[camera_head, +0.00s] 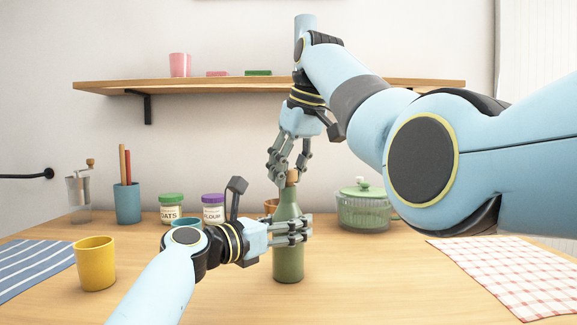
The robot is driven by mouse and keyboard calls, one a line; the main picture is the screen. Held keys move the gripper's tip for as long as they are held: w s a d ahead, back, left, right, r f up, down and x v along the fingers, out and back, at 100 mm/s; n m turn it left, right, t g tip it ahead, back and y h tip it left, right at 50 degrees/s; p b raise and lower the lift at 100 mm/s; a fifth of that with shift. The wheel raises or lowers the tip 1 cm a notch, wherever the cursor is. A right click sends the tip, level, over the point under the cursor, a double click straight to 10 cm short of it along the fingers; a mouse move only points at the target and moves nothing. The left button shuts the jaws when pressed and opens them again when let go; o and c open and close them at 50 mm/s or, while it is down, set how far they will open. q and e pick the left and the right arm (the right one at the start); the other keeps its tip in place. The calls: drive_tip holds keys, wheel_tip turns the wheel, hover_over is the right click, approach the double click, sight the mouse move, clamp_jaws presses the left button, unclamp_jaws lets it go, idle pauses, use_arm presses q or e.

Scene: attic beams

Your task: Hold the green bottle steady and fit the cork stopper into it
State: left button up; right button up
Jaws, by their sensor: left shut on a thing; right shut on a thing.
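The green bottle (288,262) stands upright on the wooden table in the middle of the view. My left gripper (304,230) comes in from the left and is shut around the bottle's body at its upper part. My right gripper (289,179) points down from above, shut on the cork stopper (292,176). The cork is at the bottle's mouth, in line with the neck. The fingers partly hide the cork, and I cannot tell how deep it sits in the mouth.
A yellow cup (96,263) and a blue striped cloth (32,266) lie at the left. Behind are the oats jar (171,210), flour jar (213,209), blue utensil holder (127,203) and green lidded glass pot (363,210). A checked cloth (515,275) lies right. A shelf (220,87) hangs above.

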drive_tip(key=shift+f, duration=0.3)
drive_tip(key=o, duration=0.9)
drive_tip(key=shift+c, duration=0.2)
drive_tip(key=v, duration=0.7)
drive_tip(key=shift+r, duration=0.2)
use_arm(q)
drive_tip(key=o, duration=1.7)
drive_tip(key=shift+c, duration=0.2)
